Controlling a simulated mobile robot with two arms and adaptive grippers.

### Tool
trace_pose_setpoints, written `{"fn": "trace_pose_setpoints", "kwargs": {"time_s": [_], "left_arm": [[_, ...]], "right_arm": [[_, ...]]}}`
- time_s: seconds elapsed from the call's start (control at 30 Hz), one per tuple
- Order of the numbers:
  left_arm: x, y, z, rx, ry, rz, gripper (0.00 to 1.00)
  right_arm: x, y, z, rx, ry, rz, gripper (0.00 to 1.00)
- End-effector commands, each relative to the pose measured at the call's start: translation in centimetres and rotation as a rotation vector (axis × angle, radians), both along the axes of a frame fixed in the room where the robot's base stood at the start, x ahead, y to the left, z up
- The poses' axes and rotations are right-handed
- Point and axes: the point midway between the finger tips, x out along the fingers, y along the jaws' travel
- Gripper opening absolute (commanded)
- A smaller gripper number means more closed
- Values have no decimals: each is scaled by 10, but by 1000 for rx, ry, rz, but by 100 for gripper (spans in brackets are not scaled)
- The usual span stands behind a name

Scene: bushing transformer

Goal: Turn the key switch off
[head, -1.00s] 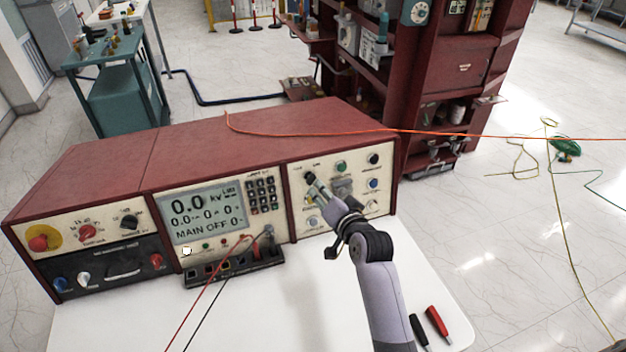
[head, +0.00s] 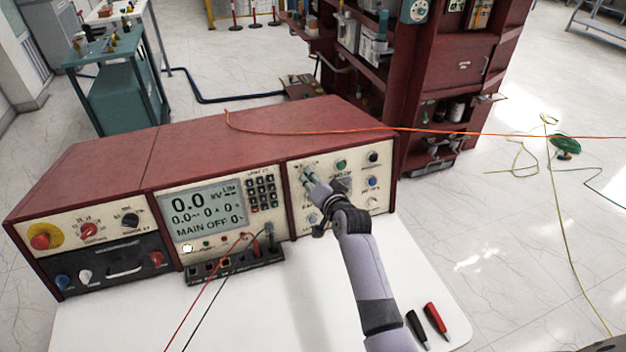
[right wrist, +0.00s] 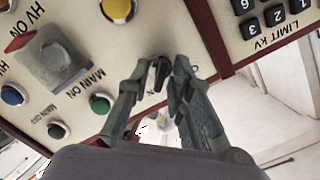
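The key switch (right wrist: 158,72) is a small black knob on the cream right-hand panel of the red control console (head: 250,130). In the right wrist view it sits between the two grey fingers of my right gripper (right wrist: 160,78). The fingers are apart, one on each side of the key, with gaps that seem to show; contact is not clear. In the head view my right gripper (head: 308,179) is at the upper left of that panel and hides the key switch. My left gripper is not in view.
Near the key are a green button (right wrist: 100,104), a blue button (right wrist: 12,95), a yellow-topped knob (right wrist: 118,9) and a grey, red-marked switch cover (right wrist: 50,58). The display (head: 208,213) reads 0.0 kV and MAIN OFF. Red and black probes (head: 436,321) lie on the white table.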

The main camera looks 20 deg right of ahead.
Motion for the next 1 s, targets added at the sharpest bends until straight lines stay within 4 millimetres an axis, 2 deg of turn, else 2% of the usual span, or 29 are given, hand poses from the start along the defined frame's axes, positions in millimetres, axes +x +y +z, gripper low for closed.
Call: {"fn": "trace_pose_setpoints", "kwargs": {"time_s": [0.27,0.77,1.0], "left_arm": [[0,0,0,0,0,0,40],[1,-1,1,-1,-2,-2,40],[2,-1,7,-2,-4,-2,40]], "right_arm": [[0,0,0,0,0,0,0],[0,0,0,-11,1,2,0],[0,0,1,-94,-1,22,0]]}}
